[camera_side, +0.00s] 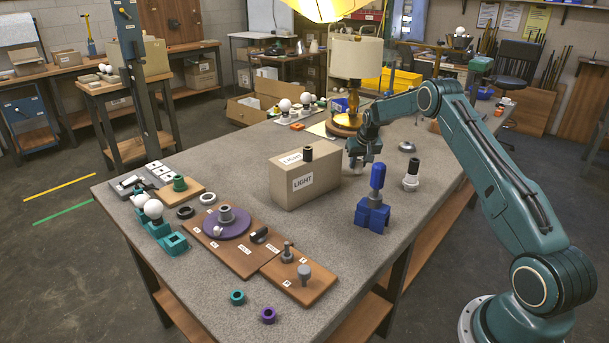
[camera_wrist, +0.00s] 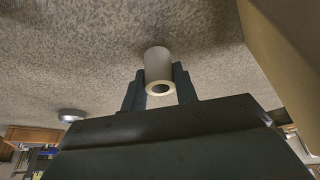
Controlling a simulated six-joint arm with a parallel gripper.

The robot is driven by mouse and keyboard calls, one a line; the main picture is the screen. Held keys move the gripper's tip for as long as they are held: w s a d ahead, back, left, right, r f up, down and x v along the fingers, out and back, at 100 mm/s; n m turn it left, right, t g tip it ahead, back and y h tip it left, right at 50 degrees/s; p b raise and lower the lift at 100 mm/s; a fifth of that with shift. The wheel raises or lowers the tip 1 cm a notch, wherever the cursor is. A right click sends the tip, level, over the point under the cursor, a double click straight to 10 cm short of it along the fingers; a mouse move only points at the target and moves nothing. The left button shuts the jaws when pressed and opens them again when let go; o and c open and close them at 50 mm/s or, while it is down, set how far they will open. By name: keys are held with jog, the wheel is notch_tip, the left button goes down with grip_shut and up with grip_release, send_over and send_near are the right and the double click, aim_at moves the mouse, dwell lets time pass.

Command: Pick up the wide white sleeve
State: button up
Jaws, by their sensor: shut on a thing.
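The wide white sleeve (camera_wrist: 157,64) is a short hollow tube with a cream rim facing the wrist camera. It sits between the two fingers of my gripper (camera_wrist: 159,88), which is shut on it. In the side view my gripper (camera_side: 363,155) points down at the grey tabletop just right of the LIGHT box, and the sleeve is mostly hidden behind the fingers. I cannot tell whether the sleeve touches the table.
The cardboard LIGHT box (camera_side: 305,178) stands close to the left of my gripper. A blue holder with a blue-handled tool (camera_side: 373,205) and a white-and-black bulb-like part (camera_side: 411,175) stand to the right. A lamp (camera_side: 354,75) stands behind. The front right tabletop is clear.

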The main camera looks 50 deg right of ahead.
aim_at(358, 160)
notch_tip(358, 160, up, 19)
jog(key=shift+f, duration=0.15)
dwell(0.4)
jog(key=shift+a, duration=0.15)
dwell(0.4)
